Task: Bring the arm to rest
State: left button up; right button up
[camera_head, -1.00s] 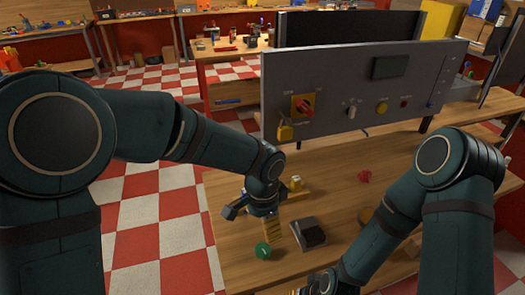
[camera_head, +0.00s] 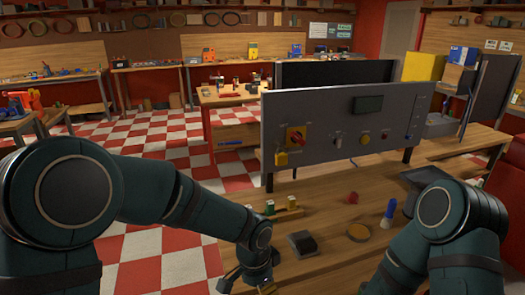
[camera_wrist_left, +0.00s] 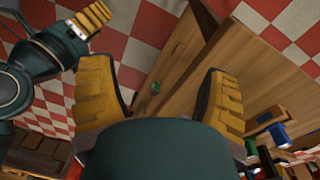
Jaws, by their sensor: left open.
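My left gripper (camera_head: 252,284) is at the bottom edge of the head view, over the near part of the wooden bench, its fingertips mostly cut off. In the left wrist view its two yellow ribbed fingers (camera_wrist_left: 160,92) stand wide apart with nothing between them. In the head view the right arm's hand is out of frame.
On the bench are a dark block (camera_head: 302,243), a round disc (camera_head: 359,232), a red piece (camera_head: 352,198), a blue brush (camera_head: 389,209) and a strip with fittings (camera_head: 272,213).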

pick_arm(q)
jog(key=s+a+f+n+h, duration=0.1)
jog(key=s+a+f+n, duration=0.2)
jog(key=f, duration=0.3)
jog(key=s+a+f+n+t+h, duration=0.1)
jog(key=s+a+f+n, duration=0.2)
jog(key=f+n, duration=0.2)
jog(key=s+a+f+n, duration=0.3)
jog(key=f+n, duration=0.1)
jog(key=f, duration=0.3)
jog(key=shift+a+f+n+t+h, duration=0.25)
jog(key=shift+f+n+t+h, duration=0.15)
